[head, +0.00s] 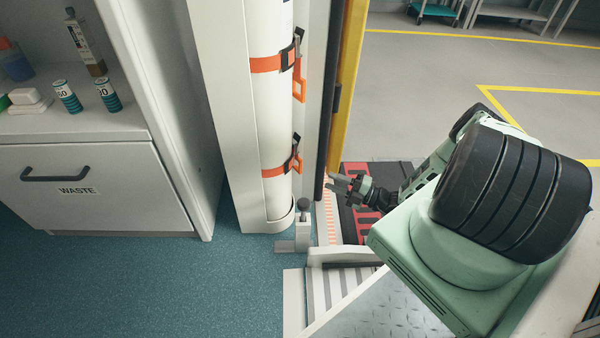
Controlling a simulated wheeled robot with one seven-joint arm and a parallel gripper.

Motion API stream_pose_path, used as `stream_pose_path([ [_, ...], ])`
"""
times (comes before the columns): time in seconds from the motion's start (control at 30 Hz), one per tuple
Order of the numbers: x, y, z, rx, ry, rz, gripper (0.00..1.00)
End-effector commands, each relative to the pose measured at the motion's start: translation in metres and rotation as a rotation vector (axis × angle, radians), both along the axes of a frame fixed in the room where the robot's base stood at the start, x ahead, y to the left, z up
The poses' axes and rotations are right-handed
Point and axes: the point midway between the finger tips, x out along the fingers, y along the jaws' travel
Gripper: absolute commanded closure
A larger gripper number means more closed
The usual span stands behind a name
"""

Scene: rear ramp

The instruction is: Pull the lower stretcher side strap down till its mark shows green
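Two orange straps cross a tall white cylinder standing in an upright white recess in the head view. The upper strap (266,64) has a dark buckle and an orange loop hanging at its right. The lower strap (273,172) has a similar dark buckle (296,153) with an orange end beside it. I cannot make out a green mark on either strap. My gripper (334,182) is right of the lower strap, slightly lower in the picture, apart from it and beyond the dark and yellow door edge. Its fingers look parted, with nothing visible between them.
A yellow upright edge (347,80) stands between the straps and my arm. A small lever with a dark knob (304,204) rises below the lower strap. A white WASTE cabinet (90,190) with bottles on top is at left. Blue floor (130,280) is clear in front.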

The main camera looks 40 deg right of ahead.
Motion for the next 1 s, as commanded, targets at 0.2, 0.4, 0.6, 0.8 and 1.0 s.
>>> stream_pose_path([
  [0.2, 0.040, 0.026, 0.002, 0.000, -0.002, 0.005, 0.67],
  [0.4, 0.071, 0.046, 0.006, -0.001, -0.002, 0.005, 0.67],
  [0.6, 0.091, 0.058, 0.010, -0.002, -0.002, 0.003, 0.67],
  [0.8, 0.097, 0.062, 0.012, -0.001, -0.001, 0.002, 0.67],
  [1.0, 0.097, 0.062, 0.013, -0.001, -0.001, 0.002, 0.67],
])
